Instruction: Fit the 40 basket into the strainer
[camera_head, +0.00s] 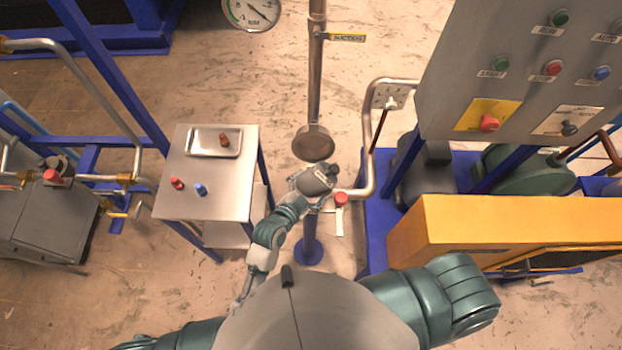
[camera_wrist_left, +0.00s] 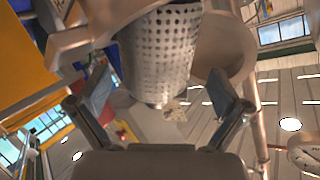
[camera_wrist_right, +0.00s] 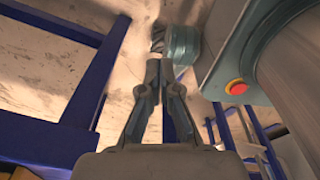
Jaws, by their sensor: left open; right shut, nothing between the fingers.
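The perforated metal basket (camera_wrist_left: 165,50) shows in the left wrist view, upright, its lower end above and between my left fingers. My left gripper (camera_wrist_left: 158,88) is open, with a finger on either side and apart from the basket. In the head view my left gripper (camera_head: 322,180) is just below the round strainer part (camera_head: 314,143) at the foot of the vertical pipe. Metal strainer parts (camera_wrist_left: 222,45) surround the basket's upper part; how far it sits inside I cannot tell. In the head view the basket is hidden. My right gripper (camera_wrist_right: 159,75) is shut and empty, away from the strainer.
A steel table (camera_head: 180,202) at left bears a tray (camera_head: 197,141) with a brown item, and small red (camera_head: 177,183) and blue (camera_head: 201,189) pieces. A bent pipe (camera_head: 368,150), a control panel (camera_head: 530,80) and a yellow housing (camera_head: 450,235) stand right of the strainer.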

